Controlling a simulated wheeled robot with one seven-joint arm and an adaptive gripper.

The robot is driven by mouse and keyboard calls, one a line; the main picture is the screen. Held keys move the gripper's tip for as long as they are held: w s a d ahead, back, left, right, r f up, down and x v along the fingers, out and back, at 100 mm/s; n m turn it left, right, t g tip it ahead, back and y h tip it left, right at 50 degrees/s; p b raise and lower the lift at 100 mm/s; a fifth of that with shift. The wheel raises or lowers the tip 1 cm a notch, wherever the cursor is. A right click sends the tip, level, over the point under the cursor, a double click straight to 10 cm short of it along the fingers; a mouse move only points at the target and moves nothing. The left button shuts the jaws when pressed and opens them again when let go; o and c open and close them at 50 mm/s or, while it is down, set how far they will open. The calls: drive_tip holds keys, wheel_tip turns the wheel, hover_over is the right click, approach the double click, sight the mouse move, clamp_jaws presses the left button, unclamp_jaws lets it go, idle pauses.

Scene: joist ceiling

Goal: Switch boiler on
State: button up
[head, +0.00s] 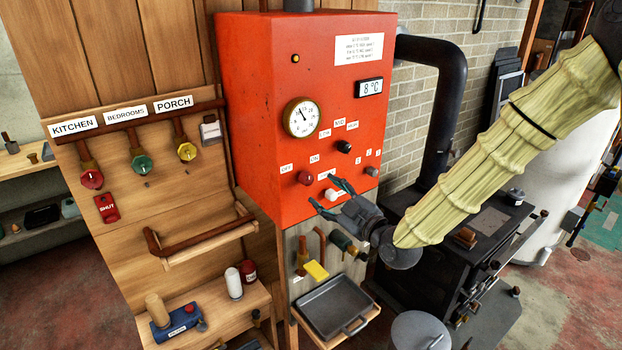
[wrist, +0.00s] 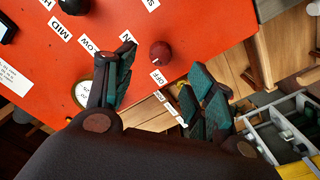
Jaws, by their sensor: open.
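The red boiler (head: 262,120) has a round red knob (head: 304,178) low on its front, with an OFF label (head: 286,167) to its left and an ON label (head: 314,158) above right. My gripper (head: 326,192) is open and empty in front of the panel, just below and right of the knob. In the wrist view the red knob (wrist: 160,52) shows between the spread fingertips (wrist: 163,63), apart from both. The OFF label (wrist: 158,77) is beside it.
A black knob (head: 344,146), a white knob (head: 332,194) and a grey knob (head: 372,171) share the panel. The display (head: 369,87) reads 8 °C. Valves and a wooden rail (head: 205,241) stand left; a black stove (head: 460,245) stands right. A tray (head: 336,305) lies below.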

sight(310, 181)
drive_tip(key=p+x, duration=0.2)
drive_tip(key=x, duration=0.6)
drive_tip(key=shift+p, duration=0.4)
drive_tip(key=c, duration=1)
